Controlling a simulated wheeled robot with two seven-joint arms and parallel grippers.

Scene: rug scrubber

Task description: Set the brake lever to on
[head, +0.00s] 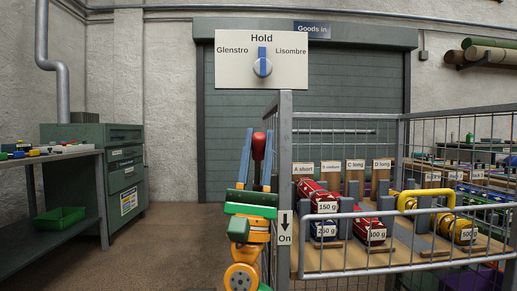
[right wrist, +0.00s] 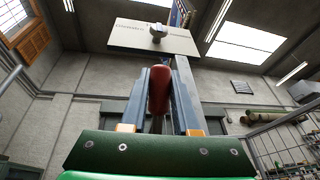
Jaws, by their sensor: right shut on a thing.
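The brake lever (head: 258,146) has a red grip and stands upright beside the cart's grey front post. Its red grip also shows in the right wrist view (right wrist: 159,88). My right gripper (head: 257,160) comes from below, its two blue-grey fingers on either side of the grip and shut on it. It also shows in the right wrist view (right wrist: 159,100). A white label (head: 285,228) on the post reads "On" with an arrow pointing down. The lever's lower part and pivot are hidden behind my gripper and wrist. My left gripper is not in view.
The wire cart (head: 380,268) holds red and blue weights and a yellow handle (head: 426,198) right of the post. A Hold sign (head: 261,60) with a blue-marked knob hangs behind.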

